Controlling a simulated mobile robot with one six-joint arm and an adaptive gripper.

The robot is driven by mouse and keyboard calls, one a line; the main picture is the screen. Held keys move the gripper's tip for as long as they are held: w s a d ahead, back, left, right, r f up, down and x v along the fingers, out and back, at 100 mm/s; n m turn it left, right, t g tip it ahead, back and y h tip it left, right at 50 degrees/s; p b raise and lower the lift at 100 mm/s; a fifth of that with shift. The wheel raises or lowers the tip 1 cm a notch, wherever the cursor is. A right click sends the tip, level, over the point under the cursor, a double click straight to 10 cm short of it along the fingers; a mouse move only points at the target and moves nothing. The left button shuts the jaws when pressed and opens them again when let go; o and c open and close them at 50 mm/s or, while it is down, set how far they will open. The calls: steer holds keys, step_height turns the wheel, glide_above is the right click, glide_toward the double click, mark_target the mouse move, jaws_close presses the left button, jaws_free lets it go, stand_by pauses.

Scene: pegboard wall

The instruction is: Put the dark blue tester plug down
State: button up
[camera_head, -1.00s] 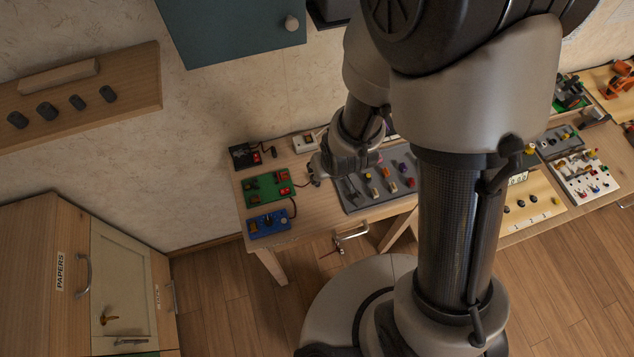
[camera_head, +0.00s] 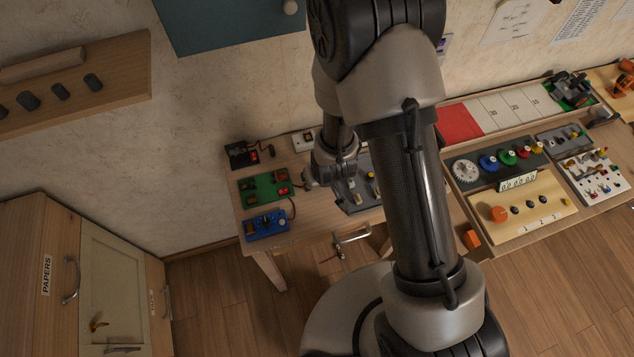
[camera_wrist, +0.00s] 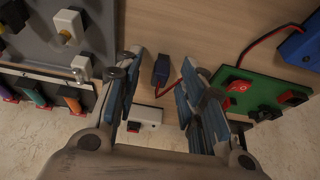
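The dark blue tester plug (camera_wrist: 161,69) is in the wrist view, between my fingertips, with a visible gap to each finger. My gripper (camera_wrist: 161,72) is open, one finger on each side of the plug. In the head view my gripper (camera_head: 318,182) is low over the left table, right of the green board (camera_head: 264,187); the plug cannot be made out there. The blue tester box (camera_head: 267,225) sits at the table's front left, and a corner shows in the wrist view (camera_wrist: 303,47).
The green board (camera_wrist: 262,92) with red switches lies close to my right finger in the wrist view. A white box (camera_wrist: 139,117) lies behind the plug. A grey panel (camera_wrist: 38,40) with connectors is on the left. A red-black wire (camera_wrist: 262,43) crosses the table.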

steer(key=shift+c, duration=0.2)
jaws_close()
stand_by(0.3)
